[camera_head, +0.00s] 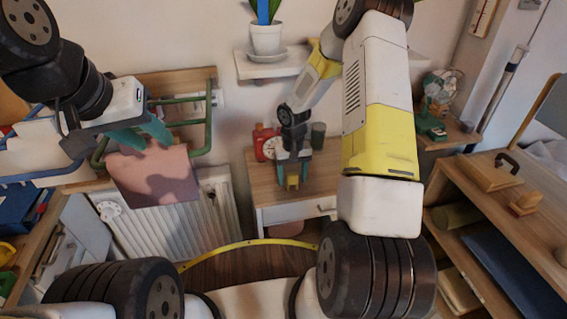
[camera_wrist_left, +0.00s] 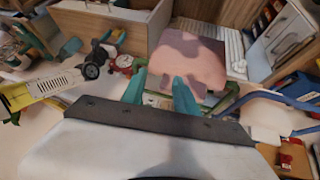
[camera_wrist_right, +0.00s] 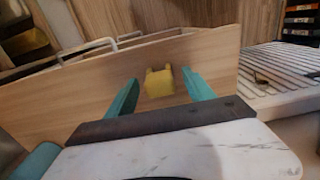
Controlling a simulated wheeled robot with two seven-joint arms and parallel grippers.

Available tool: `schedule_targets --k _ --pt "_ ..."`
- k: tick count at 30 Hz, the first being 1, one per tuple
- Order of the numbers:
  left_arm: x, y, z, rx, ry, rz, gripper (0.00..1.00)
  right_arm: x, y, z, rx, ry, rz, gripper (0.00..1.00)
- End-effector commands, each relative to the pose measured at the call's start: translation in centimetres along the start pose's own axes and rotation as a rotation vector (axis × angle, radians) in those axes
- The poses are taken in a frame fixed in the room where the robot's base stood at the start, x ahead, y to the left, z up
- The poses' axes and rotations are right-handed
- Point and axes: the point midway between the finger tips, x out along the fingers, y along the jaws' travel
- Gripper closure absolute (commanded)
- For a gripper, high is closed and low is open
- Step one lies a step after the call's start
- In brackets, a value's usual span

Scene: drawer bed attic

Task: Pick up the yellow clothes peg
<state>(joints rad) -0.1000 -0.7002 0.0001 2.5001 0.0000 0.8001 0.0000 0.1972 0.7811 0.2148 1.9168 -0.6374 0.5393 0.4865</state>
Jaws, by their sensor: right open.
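The yellow clothes peg (camera_head: 292,182) shows in the head view between the fingertips of my right gripper (camera_head: 293,178), at the small wooden cabinet. In the right wrist view the peg (camera_wrist_right: 158,82) is a small yellow block against pale wood. The teal fingers of my right gripper (camera_wrist_right: 160,88) are open, one on each side of it, with gaps on both sides. I cannot tell how far the peg lies beyond the tips. My left gripper (camera_head: 142,138) is open in front of a pink cloth (camera_head: 160,180); its fingers also show apart in the left wrist view (camera_wrist_left: 160,80).
A green rail (camera_head: 207,125) and a white radiator (camera_head: 165,222) are at the left. A shelf unit (camera_head: 515,215) is at the right.

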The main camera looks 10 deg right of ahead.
Motion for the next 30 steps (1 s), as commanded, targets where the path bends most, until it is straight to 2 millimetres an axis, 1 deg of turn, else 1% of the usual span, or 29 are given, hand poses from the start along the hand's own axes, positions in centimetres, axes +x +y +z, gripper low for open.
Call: schedule_targets --k 1,3,5,8,13,14,15,17,21,23,30 --pt "0.0 0.0 0.0 0.0 0.0 0.0 0.64 0.9 -0.1 0.1 -0.001 -0.003 -0.002 0.38" --pt "0.0 0.0 0.0 0.0 0.0 0.0 0.64 1.8 0.0 0.1 0.0 -0.003 0.0 0.38" --pt "0.0 0.0 0.0 0.0 0.0 0.0 0.64 2.3 0.0 0.1 0.0 -0.002 0.0 0.38" --pt "0.0 0.0 0.0 0.0 0.0 0.0 0.64 2.7 0.0 0.0 0.0 0.001 0.0 0.38" --pt "0.0 0.0 0.0 0.0 0.0 0.0 0.64 2.6 0.0 0.0 0.0 0.001 0.0 0.38" --pt "0.0 0.0 0.0 0.0 0.0 0.0 0.64 2.6 0.0 0.0 0.0 0.001 0.0 0.42" --pt "0.0 0.0 0.0 0.0 0.0 0.0 0.64 2.6 0.0 0.0 0.0 0.001 0.0 0.5" --pt "0.0 0.0 0.0 0.0 0.0 0.0 0.64 2.6 0.0 0.0 0.0 0.001 0.0 0.62" --pt "0.0 0.0 0.0 0.0 0.0 0.0 0.64 2.6 0.0 0.0 0.0 0.001 0.0 0.89" --pt "0.0 0.0 0.0 0.0 0.0 0.0 0.64 2.6 0.0 0.0 0.0 0.0 0.0 1.0" --pt "0.0 0.0 0.0 0.0 0.0 0.0 0.64 2.6 0.0 0.0 0.0 0.001 0.0 1.0"
